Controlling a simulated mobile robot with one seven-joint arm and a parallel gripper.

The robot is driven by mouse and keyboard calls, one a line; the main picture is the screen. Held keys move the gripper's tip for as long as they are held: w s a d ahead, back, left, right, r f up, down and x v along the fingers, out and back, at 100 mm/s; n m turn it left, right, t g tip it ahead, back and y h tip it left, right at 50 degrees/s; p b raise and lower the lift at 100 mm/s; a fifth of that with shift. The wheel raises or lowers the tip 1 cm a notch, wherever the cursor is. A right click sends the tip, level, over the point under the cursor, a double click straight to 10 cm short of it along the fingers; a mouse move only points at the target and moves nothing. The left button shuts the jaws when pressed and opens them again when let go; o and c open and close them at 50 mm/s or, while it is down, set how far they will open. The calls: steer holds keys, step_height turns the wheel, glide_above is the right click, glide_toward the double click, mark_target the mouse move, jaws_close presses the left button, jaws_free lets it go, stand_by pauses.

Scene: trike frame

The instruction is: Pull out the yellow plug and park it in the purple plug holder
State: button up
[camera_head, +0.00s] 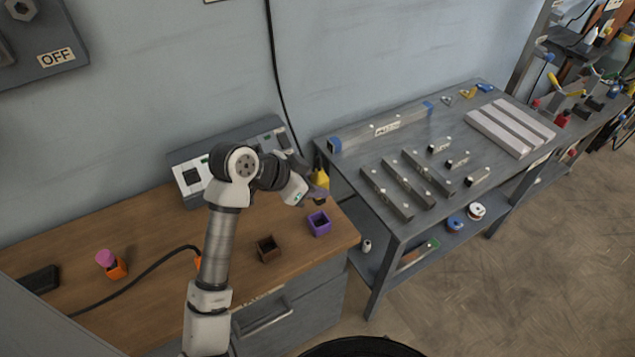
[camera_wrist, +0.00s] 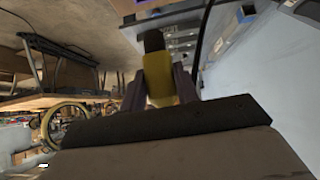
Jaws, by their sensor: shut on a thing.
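The yellow plug (camera_head: 320,177) is held by my gripper (camera_head: 314,190), above the right end of the wooden bench. In the wrist view the yellow plug (camera_wrist: 159,78) sits between the two fingers of my gripper (camera_wrist: 160,88), with its dark end (camera_wrist: 153,41) pointing away from the palm. In the head view the plug looks upright and apart from the grey box. The purple plug holder (camera_head: 319,223) is an open square cup on the bench, just below the plug in the picture. It looks empty, and a gap shows between them.
A brown square holder (camera_head: 269,248) stands left of the purple one. A pink plug (camera_head: 104,258) sits in an orange holder (camera_head: 119,269) at far left. The grey box (camera_head: 188,178) stands against the wall. A metal table (camera_head: 395,226) with bars is to the right.

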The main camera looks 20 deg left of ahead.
steer(key=shift+f, duration=0.1)
step_height(320, 180, down, 6)
steer(key=b, duration=0.5)
steer(key=shift+r+b, duration=0.2)
steer(key=shift+b, duration=0.1)
steer(key=shift+f+b, duration=0.15)
steer(key=shift+b, duration=0.3)
stand_by(1.8)
steer(key=shift+f+b, duration=0.3)
steer(key=shift+f, duration=0.05)
steer(key=shift+f+b, duration=1.45)
steer(key=shift+f, duration=0.1)
steer(key=o, duration=1.1)
steer(key=b+v, duration=0.1)
steer(key=v, duration=1.3)
steer(key=shift+b, duration=0.4)
